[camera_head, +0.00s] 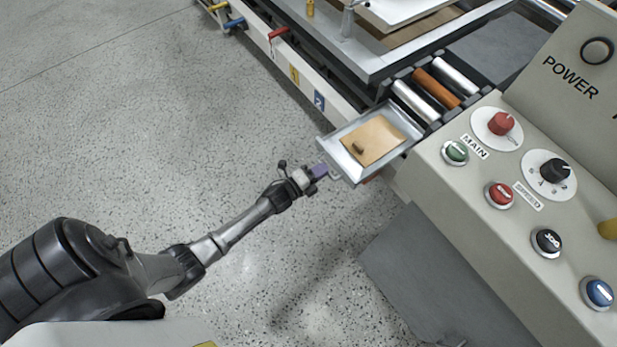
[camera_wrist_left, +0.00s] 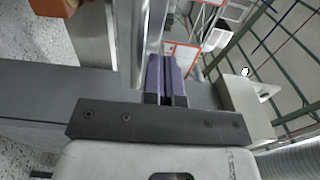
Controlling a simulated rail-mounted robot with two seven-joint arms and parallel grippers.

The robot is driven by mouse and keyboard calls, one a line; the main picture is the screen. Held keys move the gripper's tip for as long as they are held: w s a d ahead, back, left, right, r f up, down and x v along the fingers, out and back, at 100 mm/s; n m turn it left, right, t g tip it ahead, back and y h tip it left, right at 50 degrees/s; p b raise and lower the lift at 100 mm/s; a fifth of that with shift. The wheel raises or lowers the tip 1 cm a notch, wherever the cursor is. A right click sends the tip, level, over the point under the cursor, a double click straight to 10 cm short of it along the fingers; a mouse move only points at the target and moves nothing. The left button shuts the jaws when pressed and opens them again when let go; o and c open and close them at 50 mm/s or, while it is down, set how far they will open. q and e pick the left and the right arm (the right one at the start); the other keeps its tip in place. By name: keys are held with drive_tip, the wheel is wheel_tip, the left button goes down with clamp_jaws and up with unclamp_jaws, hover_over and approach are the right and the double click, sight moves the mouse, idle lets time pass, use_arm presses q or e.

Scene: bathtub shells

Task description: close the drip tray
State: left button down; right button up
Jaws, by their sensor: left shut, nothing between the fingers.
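The drip tray (camera_head: 345,139) is a shallow grey metal tray sticking out from the machine's side, below the rollers. A tan sheet with a small dark brown piece on it lies inside. My left gripper (camera_head: 322,171) has purple fingers and is at the tray's outer front edge, by its handle. I cannot tell whether it touches. In the left wrist view the purple fingers (camera_wrist_left: 166,76) are together with nothing between them, close to a metal edge. My right gripper is not in view.
A control panel (camera_head: 440,175) with knobs and buttons stands right of the tray. Metal and orange rollers (camera_head: 437,88) lie behind it. Valves with blue and red handles (camera_head: 278,33) stick out along the machine's side. The speckled floor (camera_head: 150,120) at left is clear.

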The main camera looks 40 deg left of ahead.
sight(335, 161)
use_arm(q)
drive_tip(key=shift+w+d+b, duration=0.15)
drive_tip(key=shift+w+b, duration=0.1)
drive_tip(key=shift+w, duration=0.55)
drive_tip(key=shift+w+d+b, duration=0.15)
drive_tip(key=shift+w+b, duration=0.1)
drive_tip(key=shift+w, duration=0.55)
